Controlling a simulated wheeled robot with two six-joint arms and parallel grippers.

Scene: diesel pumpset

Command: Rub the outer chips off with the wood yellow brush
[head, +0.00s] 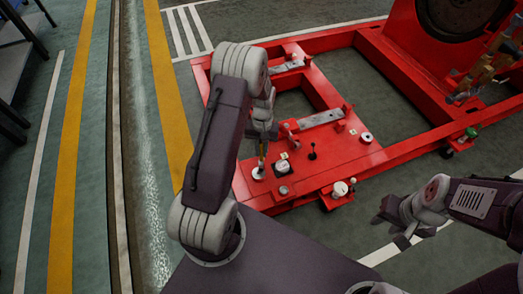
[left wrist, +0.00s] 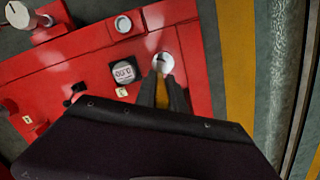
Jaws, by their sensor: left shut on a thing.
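My left gripper (head: 262,138) points down over the red pumpset frame (head: 325,158). It is shut on a thin yellow brush (head: 261,158), which also shows between the fingers in the left wrist view (left wrist: 162,92). The brush's lower end is at a round white-and-grey fitting (head: 258,173) on the frame, seen in the left wrist view just past the fingertips (left wrist: 163,62). I cannot tell whether they touch. Chips are too small to make out. My right gripper (head: 393,228) looks open and empty, in front of the frame at the right.
Close by on the frame are a square-based gauge (head: 282,168), a black lever (head: 312,152), a white ring fitting (head: 366,137) and a white knob (head: 340,188). A large dark wheel (head: 460,12) stands at the back right. Open floor lies to the left.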

